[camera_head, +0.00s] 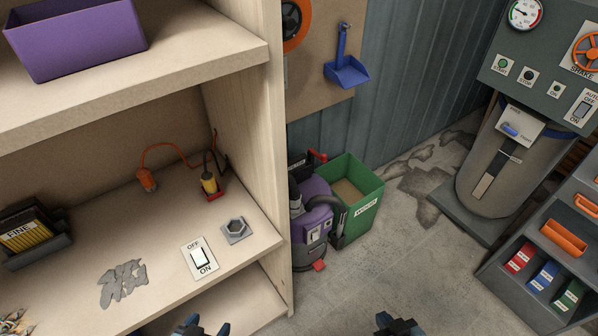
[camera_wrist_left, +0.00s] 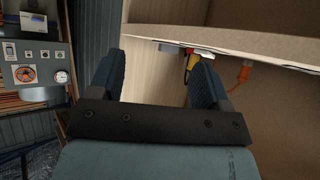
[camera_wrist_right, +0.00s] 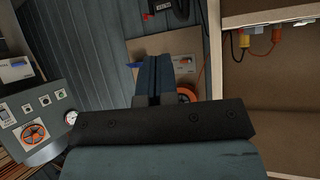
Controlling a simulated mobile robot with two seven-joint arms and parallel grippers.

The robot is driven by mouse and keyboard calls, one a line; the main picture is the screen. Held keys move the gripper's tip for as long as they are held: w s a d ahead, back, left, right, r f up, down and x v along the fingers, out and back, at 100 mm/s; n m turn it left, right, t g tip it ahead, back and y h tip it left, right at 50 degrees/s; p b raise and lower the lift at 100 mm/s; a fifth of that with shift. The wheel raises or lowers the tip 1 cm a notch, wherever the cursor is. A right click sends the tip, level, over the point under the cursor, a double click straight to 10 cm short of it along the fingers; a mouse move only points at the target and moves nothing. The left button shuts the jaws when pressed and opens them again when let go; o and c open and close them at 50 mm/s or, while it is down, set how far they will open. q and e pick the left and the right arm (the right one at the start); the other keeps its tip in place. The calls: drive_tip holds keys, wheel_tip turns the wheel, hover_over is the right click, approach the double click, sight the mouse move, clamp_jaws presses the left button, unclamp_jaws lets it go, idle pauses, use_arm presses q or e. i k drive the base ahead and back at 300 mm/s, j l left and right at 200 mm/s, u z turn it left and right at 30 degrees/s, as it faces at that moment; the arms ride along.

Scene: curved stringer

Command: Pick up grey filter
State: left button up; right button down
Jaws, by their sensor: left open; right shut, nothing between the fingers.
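No plainly grey filter stands out in these views. A dark-framed block with yellow pleats and the label FINE (camera_head: 35,232) sits at the left of the middle shelf in the head view.
The wooden shelf unit (camera_head: 240,110) has an upright side panel. A purple bin (camera_head: 75,38) stands on the upper shelf. An off/on switch (camera_head: 199,257) is on the middle shelf. A purple vacuum (camera_head: 315,215), a green bin (camera_head: 362,205) and a grey drawer cabinet (camera_head: 520,235) stand beyond.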

sight(299, 162)
drive_tip(key=l+u, duration=0.1)
drive_tip(key=u, duration=0.35)
drive_tip(key=i+l+u, duration=0.1)
drive_tip(key=u, duration=0.3)
drive_tip(key=l+u, duration=0.15)
drive_tip(key=u, duration=0.3)
drive_tip(key=l+u, duration=0.35)
drive_tip(key=l, duration=0.2)
drive_tip(key=k+l+u, duration=0.15)
drive_tip(key=l+u, duration=0.2)
drive_tip(key=k+l, duration=0.1)
drive_tip(key=l, duration=0.65)
drive_tip(key=k+l+u, duration=0.1)
drive_tip(key=l, duration=0.3)
drive_tip(key=i+l, duration=0.1)
drive_tip(key=i, duration=0.3)
